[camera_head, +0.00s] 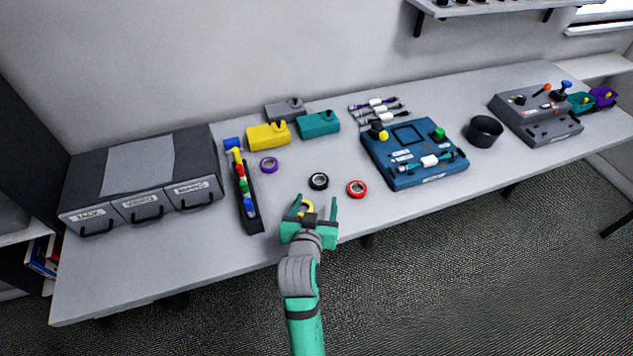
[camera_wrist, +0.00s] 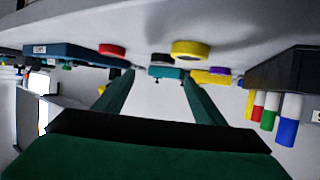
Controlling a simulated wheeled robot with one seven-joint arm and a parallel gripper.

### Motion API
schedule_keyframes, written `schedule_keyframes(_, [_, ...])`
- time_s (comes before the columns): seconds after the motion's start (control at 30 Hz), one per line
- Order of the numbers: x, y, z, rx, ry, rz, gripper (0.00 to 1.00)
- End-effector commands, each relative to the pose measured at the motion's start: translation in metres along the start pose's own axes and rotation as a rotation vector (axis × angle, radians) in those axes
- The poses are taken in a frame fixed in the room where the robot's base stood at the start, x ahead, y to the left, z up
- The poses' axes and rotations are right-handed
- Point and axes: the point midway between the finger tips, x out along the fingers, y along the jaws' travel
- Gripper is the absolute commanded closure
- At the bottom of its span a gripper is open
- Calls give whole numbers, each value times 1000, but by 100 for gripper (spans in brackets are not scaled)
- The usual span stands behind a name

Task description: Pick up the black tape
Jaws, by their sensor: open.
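The black tape (camera_head: 319,181) is a small ring lying flat on the grey table, just beyond my gripper (camera_head: 313,204). In the wrist view, which looks upside down, a dark piece that seems to be the black tape (camera_wrist: 161,57) shows small between the fingertips (camera_wrist: 157,76). My gripper is open and empty, with its green fingers apart, at the table's front edge. A yellow tape (camera_head: 306,206) is partly hidden by the gripper in the head view; the yellow tape (camera_wrist: 190,49) is plain in the wrist view.
A red tape (camera_head: 357,189) lies right of the black one, a purple tape (camera_head: 268,165) to its left. A black marker tray (camera_head: 247,200) stands left. A blue board (camera_head: 414,155) is at the right. Yellow (camera_head: 268,135) and teal (camera_head: 318,124) boxes stand behind.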

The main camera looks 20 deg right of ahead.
Motion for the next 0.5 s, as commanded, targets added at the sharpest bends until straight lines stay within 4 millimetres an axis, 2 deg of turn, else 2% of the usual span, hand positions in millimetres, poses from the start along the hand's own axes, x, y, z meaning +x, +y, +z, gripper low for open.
schedule_keyframes(0.3, [42,-2,-1,2,-4,2,36])
schedule_keyframes(0.5, [56,-2,0,2,-4,0,36])
